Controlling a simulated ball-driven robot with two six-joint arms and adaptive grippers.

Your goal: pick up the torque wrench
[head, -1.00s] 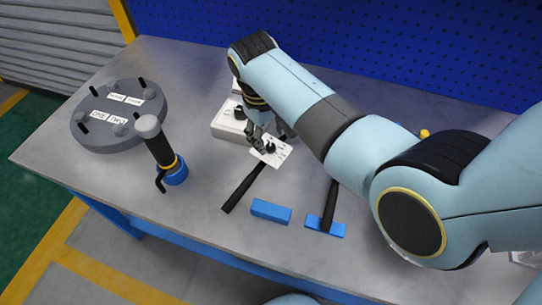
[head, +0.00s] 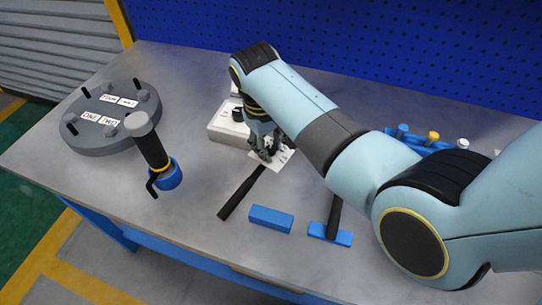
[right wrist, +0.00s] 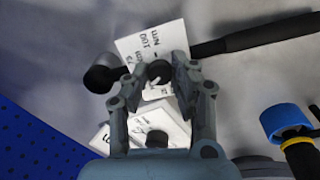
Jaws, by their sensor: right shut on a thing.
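The torque wrench (head: 241,194) lies on the bench as a dark bar with a white tag at its far end. The fingers partly hide the grip. My left gripper is out of view.
A grey flanged disc (head: 112,118) with studs and labels stands at the left. A black-handled tool in a blue base (head: 168,175) stands beside it. A white box (head: 226,127) is behind the gripper.

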